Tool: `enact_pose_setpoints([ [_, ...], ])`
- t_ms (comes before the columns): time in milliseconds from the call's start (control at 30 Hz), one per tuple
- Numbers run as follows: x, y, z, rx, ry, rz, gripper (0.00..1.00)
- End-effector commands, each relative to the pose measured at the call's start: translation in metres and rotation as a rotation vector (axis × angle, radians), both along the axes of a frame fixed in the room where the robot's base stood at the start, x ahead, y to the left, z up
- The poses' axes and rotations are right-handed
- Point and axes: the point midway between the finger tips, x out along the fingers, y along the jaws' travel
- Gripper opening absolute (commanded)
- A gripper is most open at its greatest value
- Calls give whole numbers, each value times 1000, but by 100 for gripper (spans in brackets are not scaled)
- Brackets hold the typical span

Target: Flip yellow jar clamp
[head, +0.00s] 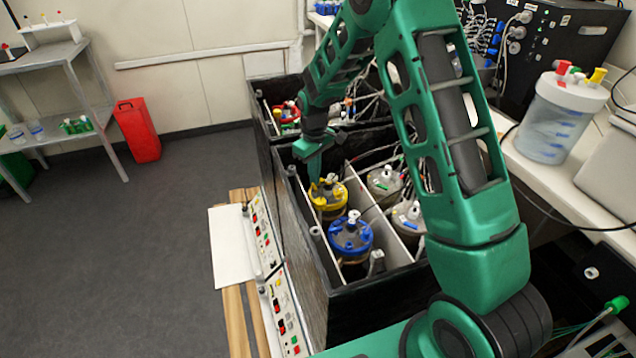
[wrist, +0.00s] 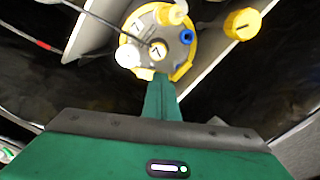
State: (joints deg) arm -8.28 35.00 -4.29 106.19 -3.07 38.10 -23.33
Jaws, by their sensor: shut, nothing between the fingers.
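The yellow-lidded jar (head: 327,196) stands in a compartment of the black shaker box, behind the blue-lidded jar. In the wrist view its yellow-rimmed lid (wrist: 180,73) is at the top centre, with a grey top, white and yellow caps and a blue port. A yellow knob-like piece (wrist: 242,24) sticks out to the right of the lid; I cannot tell for sure if it is the clamp.
The blue-lidded jar (head: 350,236) and two pale-lidded jars (head: 384,180) (head: 408,217) stand close by, split by white dividers. The black box walls (head: 318,270) surround them. A second box with a red-lidded jar (head: 287,112) lies behind. Tubes and cables run over the right side.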

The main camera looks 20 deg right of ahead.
Motion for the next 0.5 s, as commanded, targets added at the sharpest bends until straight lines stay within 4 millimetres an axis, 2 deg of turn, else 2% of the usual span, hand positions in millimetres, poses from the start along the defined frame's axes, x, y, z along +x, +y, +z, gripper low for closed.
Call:
enact_pose_setpoints([
  [167, 0, -1, 2, -1, 0, -1, 0],
  [500, 0, 0, 25, 0, -1, 0, 0],
])
